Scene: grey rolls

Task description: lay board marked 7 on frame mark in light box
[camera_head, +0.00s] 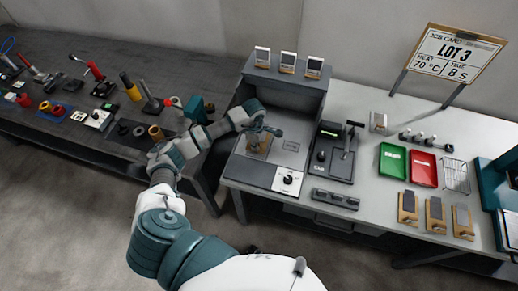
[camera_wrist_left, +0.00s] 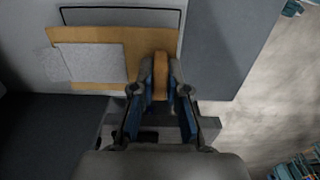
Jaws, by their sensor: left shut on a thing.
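The light box (camera_head: 308,84) is a grey hooded box on the bench. My left gripper (camera_head: 258,131) reaches in over the left part of its floor. The gripper is shut on the raised wooden piece of a tan board (camera_head: 257,148) with a pale grey patch. In the left wrist view the board (camera_wrist_left: 140,45) lies beside the fingers (camera_wrist_left: 165,92), and its number cannot be read. A dark-outlined frame mark (camera_wrist_left: 122,9) shows just beyond the board's edge. A small outlined rectangle (camera_head: 291,146) also shows on the box floor in the head view. My right gripper is out of view.
A control panel with a dial (camera_head: 288,180) fronts the box. A dark device with a lever (camera_head: 335,150) stands right of it. Green (camera_head: 392,160) and red (camera_head: 423,169) trays and three similar boards (camera_head: 434,214) are farther right. The job card (camera_head: 456,53) stands behind.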

